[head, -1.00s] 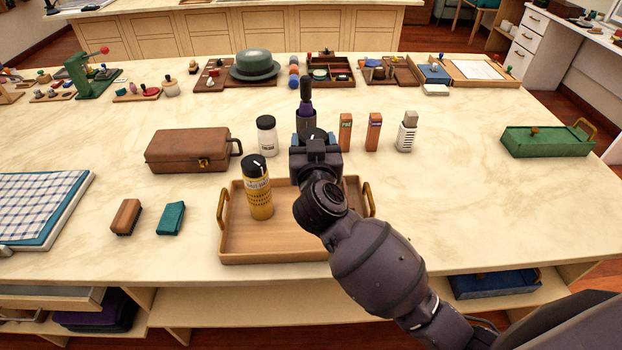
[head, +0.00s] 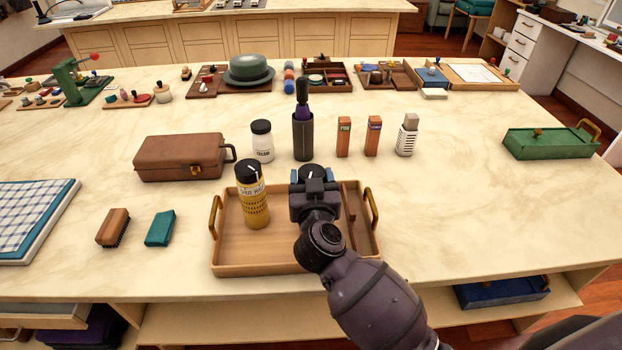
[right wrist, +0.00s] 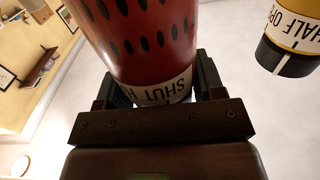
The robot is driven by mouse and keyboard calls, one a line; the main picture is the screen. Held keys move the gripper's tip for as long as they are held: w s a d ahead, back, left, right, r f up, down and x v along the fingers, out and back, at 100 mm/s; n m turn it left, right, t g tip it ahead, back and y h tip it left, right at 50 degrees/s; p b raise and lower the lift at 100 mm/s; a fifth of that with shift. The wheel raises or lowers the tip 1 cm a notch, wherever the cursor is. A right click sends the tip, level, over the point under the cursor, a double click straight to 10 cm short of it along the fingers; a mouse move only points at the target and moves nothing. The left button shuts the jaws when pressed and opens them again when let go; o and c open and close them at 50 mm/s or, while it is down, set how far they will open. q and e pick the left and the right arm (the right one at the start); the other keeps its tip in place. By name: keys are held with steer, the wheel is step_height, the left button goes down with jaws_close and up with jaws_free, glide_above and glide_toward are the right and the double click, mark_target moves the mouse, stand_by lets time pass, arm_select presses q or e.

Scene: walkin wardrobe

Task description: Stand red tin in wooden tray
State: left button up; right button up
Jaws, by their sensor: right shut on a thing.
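The red tin (right wrist: 140,40) has black oval marks and a pale label reading "SHUT" in the right wrist view. My right gripper (head: 312,184) is shut on it. In the head view the gripper hides most of the tin; its black lid shows just beyond the fingers, over the right half of the wooden tray (head: 265,268). I cannot tell whether the tin's base touches the tray floor. A yellow tin (head: 254,205) with a black lid stands in the tray's left half; it also shows in the right wrist view (right wrist: 297,35). My left gripper is not in view.
Behind the tray stand a white jar (head: 262,145), a dark cup with a purple-and-black item (head: 303,135), and two orange boxes (head: 343,138). A brown case (head: 180,157) is at left. The tabletop right of the tray is clear.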

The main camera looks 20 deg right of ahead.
steer(key=shift+f, duration=0.1)
steer(key=o, duration=1.3)
steer(key=shift+o, duration=0.2)
steer(key=shift+s, duration=0.3)
steer(key=p+v, duration=0.1)
steer(key=v, duration=1)
steer(key=shift+s+p, duration=0.2)
steer(key=shift+p, duration=0.15)
steer(key=shift+a, duration=0.15)
steer(key=shift+r, duration=0.25)
